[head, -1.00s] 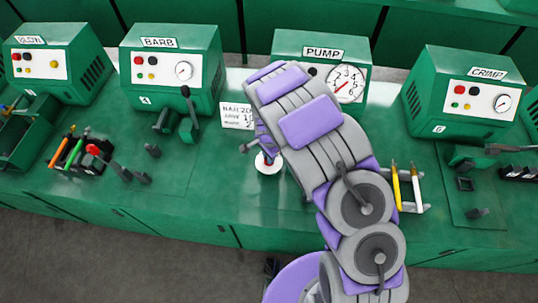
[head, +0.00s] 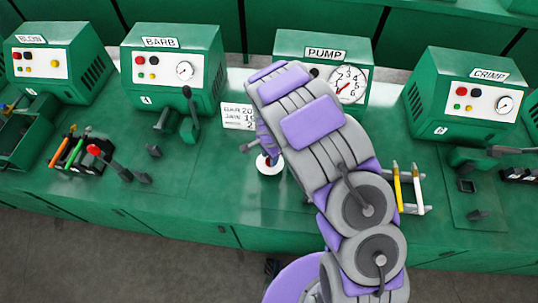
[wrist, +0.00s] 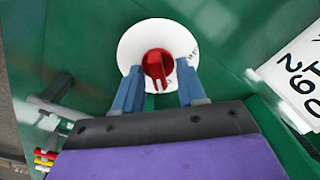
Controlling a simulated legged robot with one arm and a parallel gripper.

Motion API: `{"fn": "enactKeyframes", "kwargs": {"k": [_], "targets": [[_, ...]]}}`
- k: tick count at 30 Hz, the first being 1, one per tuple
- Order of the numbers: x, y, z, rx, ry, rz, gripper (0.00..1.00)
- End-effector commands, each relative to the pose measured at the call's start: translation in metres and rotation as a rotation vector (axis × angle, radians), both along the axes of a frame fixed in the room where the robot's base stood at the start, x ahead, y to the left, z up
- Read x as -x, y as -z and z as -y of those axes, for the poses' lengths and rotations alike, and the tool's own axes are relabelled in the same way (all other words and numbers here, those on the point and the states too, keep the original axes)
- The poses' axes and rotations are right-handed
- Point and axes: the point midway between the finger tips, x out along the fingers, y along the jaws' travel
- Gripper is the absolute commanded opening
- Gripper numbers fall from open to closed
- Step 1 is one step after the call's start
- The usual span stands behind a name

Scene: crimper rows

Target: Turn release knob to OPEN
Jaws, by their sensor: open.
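The release knob (wrist: 157,65) is red and sits on a round white dial plate (wrist: 135,42) with small dark lettering at its right edge, too small to read. My gripper (wrist: 158,80) is open in the wrist view, with one blue finger on each side of the knob's lower part. I cannot tell whether the fingers touch it. In the head view the white dial plate (head: 269,168) shows on the bench in front of the PUMP box (head: 290,45). My arm hides part of it there.
A white card with numbers (head: 238,116) lies left of my arm and beside the dial in the wrist view (wrist: 295,75). A rack with yellow and white tools (head: 408,188) stands right of my arm. BARB (head: 170,70) and CRIMP (head: 465,95) boxes flank the PUMP.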

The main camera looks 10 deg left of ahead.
Motion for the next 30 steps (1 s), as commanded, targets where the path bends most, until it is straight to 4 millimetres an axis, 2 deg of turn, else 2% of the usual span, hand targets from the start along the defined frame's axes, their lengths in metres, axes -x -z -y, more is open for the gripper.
{"fn": "enactKeyframes", "kwargs": {"k": [5, 21, 27, 30], "targets": [[-0.001, -0.02, -0.001, 0.0, 0.0, 0.003, 0.4], [-0.003, -0.136, -0.003, 0.0, 0.0, 0.006, 0.4], [-0.002, -0.162, -0.003, 0.003, 0.0, 0.002, 0.4], [-0.002, -0.168, -0.004, 0.002, 0.0, 0.002, 0.4]]}}
